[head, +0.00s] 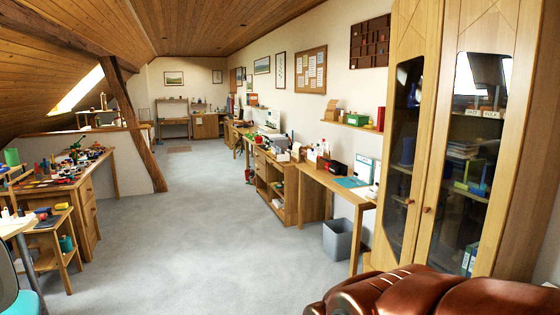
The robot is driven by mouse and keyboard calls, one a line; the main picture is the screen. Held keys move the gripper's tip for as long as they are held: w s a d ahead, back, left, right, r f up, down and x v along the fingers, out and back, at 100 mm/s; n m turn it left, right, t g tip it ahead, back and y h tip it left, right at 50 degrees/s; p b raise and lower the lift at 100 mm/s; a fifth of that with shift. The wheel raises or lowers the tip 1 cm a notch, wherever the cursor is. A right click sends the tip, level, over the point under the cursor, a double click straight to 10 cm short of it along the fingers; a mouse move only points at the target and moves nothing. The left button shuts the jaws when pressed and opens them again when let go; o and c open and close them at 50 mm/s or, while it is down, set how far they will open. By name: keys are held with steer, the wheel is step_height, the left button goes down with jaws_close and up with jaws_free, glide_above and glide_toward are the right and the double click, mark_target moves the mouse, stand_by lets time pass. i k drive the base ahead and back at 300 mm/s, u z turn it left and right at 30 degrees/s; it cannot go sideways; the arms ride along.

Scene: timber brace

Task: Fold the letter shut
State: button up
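I cannot make out the letter for certain in the head view. The narrow wooden desk (337,183) along the right wall carries a flat teal item (351,182) and a pale upright panel (365,167) behind it. These are too small to tell whether any is a letter. My gripper is not in view.
Open grey carpet (190,235) fills the middle of the room. A brown leather seat (430,292) blocks the near right, before a tall glass-door cabinet (465,140). A grey bin (341,238) stands under the desk. A slanted timber post (137,125) and cluttered workbench (75,180) are left.

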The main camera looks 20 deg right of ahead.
mark_target(282, 158)
steer(key=z, duration=0.2)
steer(key=i, duration=1.5)
steer(key=z, duration=0.45)
steer(key=i, duration=3.65)
steer(key=u, duration=0.25)
steer(key=i, duration=1.75)
steer(key=u, duration=0.25)
steer(key=i, duration=0.75)
steer(key=u, duration=0.15)
